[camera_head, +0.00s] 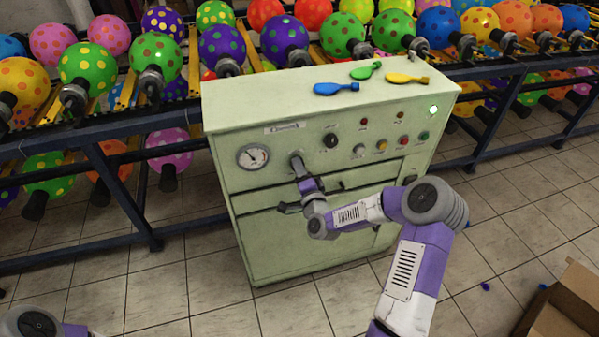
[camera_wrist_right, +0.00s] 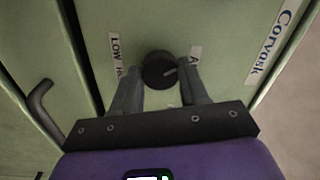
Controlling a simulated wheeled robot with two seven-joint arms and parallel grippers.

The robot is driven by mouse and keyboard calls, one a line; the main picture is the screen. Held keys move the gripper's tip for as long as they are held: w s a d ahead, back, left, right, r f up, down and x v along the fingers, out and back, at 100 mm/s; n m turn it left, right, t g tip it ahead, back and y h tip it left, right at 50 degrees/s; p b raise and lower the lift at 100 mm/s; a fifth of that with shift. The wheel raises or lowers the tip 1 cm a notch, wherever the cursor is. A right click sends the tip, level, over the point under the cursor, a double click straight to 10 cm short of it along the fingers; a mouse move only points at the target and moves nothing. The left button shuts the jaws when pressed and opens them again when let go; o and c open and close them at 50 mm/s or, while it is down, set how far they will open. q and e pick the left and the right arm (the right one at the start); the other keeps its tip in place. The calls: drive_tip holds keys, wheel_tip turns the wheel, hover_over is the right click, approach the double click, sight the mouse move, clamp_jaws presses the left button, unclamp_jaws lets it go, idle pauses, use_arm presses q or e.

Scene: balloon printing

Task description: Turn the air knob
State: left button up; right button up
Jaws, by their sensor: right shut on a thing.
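The air knob (camera_wrist_right: 159,70) is a dark round knob with a light pointer mark, set in the green panel between a "LOW" label and a partly hidden label starting with "A". In the right wrist view my right gripper (camera_wrist_right: 162,76) has one finger on each side of it, shut on it. In the head view my right gripper (camera_head: 297,164) is at the front of the pale green machine (camera_head: 285,237), right of the round gauge, and largely hides the knob. My left gripper is out of view; only part of my left arm shows at the bottom left corner.
The gauge (camera_head: 253,156), a second black knob (camera_head: 331,140) and several coloured buttons share the panel. Blue (camera_head: 336,88), green (camera_head: 366,71) and yellow (camera_head: 406,78) flat balloons lie on top. Balloon racks stand behind. A cardboard box (camera_head: 563,312) sits at the lower right.

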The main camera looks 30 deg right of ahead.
drive_tip(key=shift+n, duration=0.5)
drive_tip(key=o, duration=1.1)
drive_tip(key=shift+c, duration=0.2)
drive_tip(key=p+v, duration=0.1)
drive_tip(key=v, duration=0.6)
drive_tip(key=shift+s, duration=0.35)
